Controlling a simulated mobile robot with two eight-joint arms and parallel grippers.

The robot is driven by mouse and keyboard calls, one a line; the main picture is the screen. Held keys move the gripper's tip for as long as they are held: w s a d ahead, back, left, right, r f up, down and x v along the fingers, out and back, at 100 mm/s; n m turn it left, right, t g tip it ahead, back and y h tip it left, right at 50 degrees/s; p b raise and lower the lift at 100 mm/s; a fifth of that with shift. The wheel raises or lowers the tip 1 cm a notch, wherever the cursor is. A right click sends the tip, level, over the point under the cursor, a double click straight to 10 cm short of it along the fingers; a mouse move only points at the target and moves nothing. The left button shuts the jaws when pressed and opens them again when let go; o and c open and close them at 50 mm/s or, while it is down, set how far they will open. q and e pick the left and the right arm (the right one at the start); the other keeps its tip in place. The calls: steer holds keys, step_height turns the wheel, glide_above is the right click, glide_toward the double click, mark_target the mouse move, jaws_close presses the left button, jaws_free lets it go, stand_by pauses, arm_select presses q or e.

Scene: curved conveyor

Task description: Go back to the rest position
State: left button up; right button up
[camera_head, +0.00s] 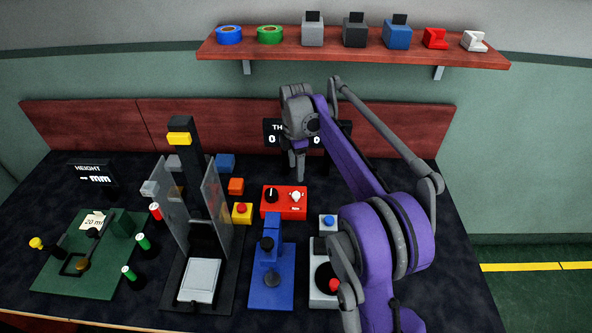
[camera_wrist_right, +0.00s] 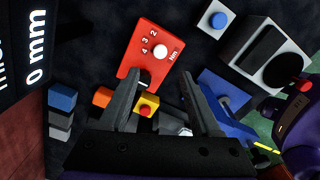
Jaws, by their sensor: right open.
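My right arm, purple and grey, comes in from the right in the head view and is raised over the dark worktop (camera_head: 345,185). Its gripper (camera_head: 297,170) points down behind and above the red box with a black knob and a white knob (camera_head: 283,203). In the right wrist view the two fingers of the gripper (camera_wrist_right: 164,80) are apart with nothing held between them. The red box (camera_wrist_right: 157,55) shows beyond the fingertips, with a yellow block with a red button (camera_wrist_right: 147,106) beside the left finger. My left gripper is in neither view.
A blue press-like device (camera_head: 272,270) and a white device with a red knob (camera_head: 322,285) stand in front. A tall stand with clear panels (camera_head: 205,220) and a green board (camera_head: 70,275) are left. A wooden shelf (camera_head: 300,52) holding several items hangs above.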

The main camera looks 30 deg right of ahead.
stand_by(0.3)
steer(key=s+a+r+m+t+p, duration=0.1)
steer(key=s+a+r+m, duration=0.1)
steer(key=s+a+m, duration=0.3)
steer(key=s+a+r+m+t+p, duration=0.1)
steer(key=s+a+r+m+t, duration=0.2)
steer(key=s, duration=0.5)
steer(key=s+a+f+m, duration=0.3)
steer(key=s+m, duration=0.1)
steer(key=s, duration=0.4)
steer(key=s+a+f+m+t+p, duration=0.1)
steer(key=s+a+f+m, duration=0.2)
steer(key=s, duration=0.5)
steer(key=shift+s+a+f+m+p, duration=0.15)
steer(key=shift+a+f+m+p, duration=0.25)
steer(key=shift+m, duration=0.3)
